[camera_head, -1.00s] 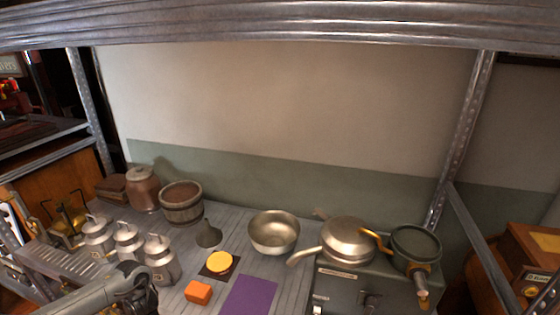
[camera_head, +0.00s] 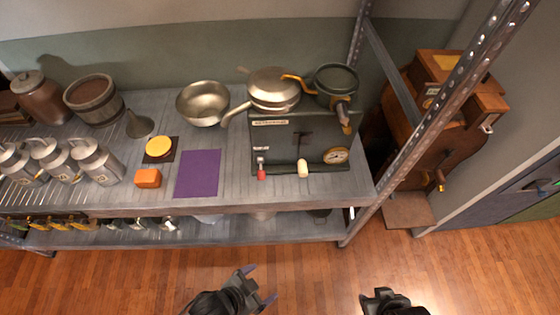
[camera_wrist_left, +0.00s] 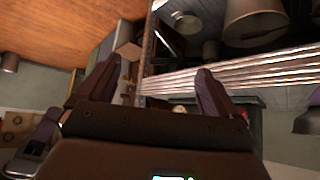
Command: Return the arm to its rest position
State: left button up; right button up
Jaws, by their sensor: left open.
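My left gripper (camera_head: 257,284) is in front of the shelf, over the wooden floor, in the head view. Its two fingers are spread apart. The left wrist view also shows this gripper (camera_wrist_left: 157,86), with nothing between its fingers. My right gripper (camera_head: 384,299) is at the bottom edge of the head view, right of the left one and clear of the shelf. Its fingers are too dark and small to read. Most of both arms is out of view.
The shelf top (camera_head: 230,185) holds metal canisters (camera_head: 97,160), an orange block (camera_head: 148,178), a purple mat (camera_head: 198,174), a metal bowl (camera_head: 203,103) and a stove (camera_head: 300,140) with pans. A metal post (camera_head: 440,110) stands right. The floor (camera_head: 140,280) in front is clear.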

pick_arm(q)
jog(key=s+a+r+n+g+y, duration=0.1)
jog(key=a+r+n+y, duration=0.25)
jog(key=a, duration=0.35)
jog(key=s+a+r+n+g+y, duration=0.15)
jog(key=a+r+n, duration=0.25)
jog(key=a, duration=0.4)
notch_tip(320, 180, up, 35)
jog(key=p, duration=3.5)
jog(key=shift+w+d, duration=0.15)
jog(key=shift+w, duration=0.05)
